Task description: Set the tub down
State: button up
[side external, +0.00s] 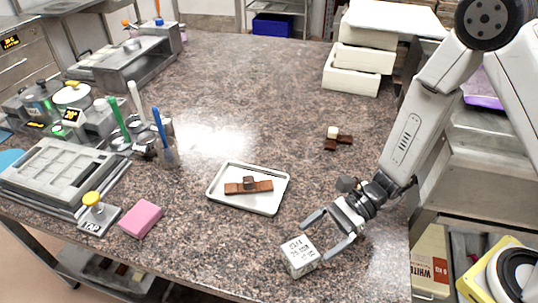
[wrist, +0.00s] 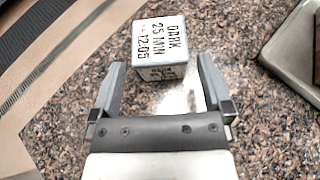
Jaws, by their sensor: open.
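The tub is a small pale grey box with black lettering (side external: 299,256) on the speckled stone counter, near its front edge. In the wrist view the tub (wrist: 160,45) shows the words "DARK 25 MIN 12:05" and sits just beyond the fingertips. My gripper (side external: 326,234) is open, low over the counter, to the right of the tub in the side view. In the wrist view its two fingers (wrist: 160,85) are spread wide with bare counter between them. The tub appears upright and resting on the counter. Whether a finger touches it I cannot tell.
A white tray (side external: 221,200) with brown chocolate pieces lies behind the tub. A pink block (side external: 140,219) and a yellow-knobbed tool (side external: 96,211) are at left. White boxes (side external: 357,75) stand at the back right.

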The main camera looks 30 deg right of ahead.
jog(key=shift+v, duration=3.35)
jog(key=shift+s, duration=0.1)
jog(key=shift+s+d+n+g+h, duration=0.2)
jog(key=shift+s+n+g+h, duration=0.3)
jog(key=shift+n, duration=0.3)
jog(key=s+d+n+g+h, duration=0.1)
jog(key=n+h, duration=0.1)
jog(key=s+d+n+h, duration=0.2)
jog(key=n, duration=0.1)
jog(key=shift+s+d+f+g, duration=0.1)
jog(key=shift+s+d+g, duration=0.1)
jog(key=shift+g, duration=0.2)
jog(key=d+n+h, duration=0.3)
jog(key=d+n, duration=0.1)
jog(key=shift+s+d+t+h, duration=0.1)
jog(key=shift+d+t+h, duration=0.05)
jog(key=shift+t+h, duration=0.2)
jog(key=w+d+r+n+t+h, duration=0.4)
jog(key=d+n, duration=0.2)
jog(key=n, duration=0.1)
jog(key=shift+w+r+t+h, duration=0.3)
jog(key=shift+r+t+h, duration=0.05)
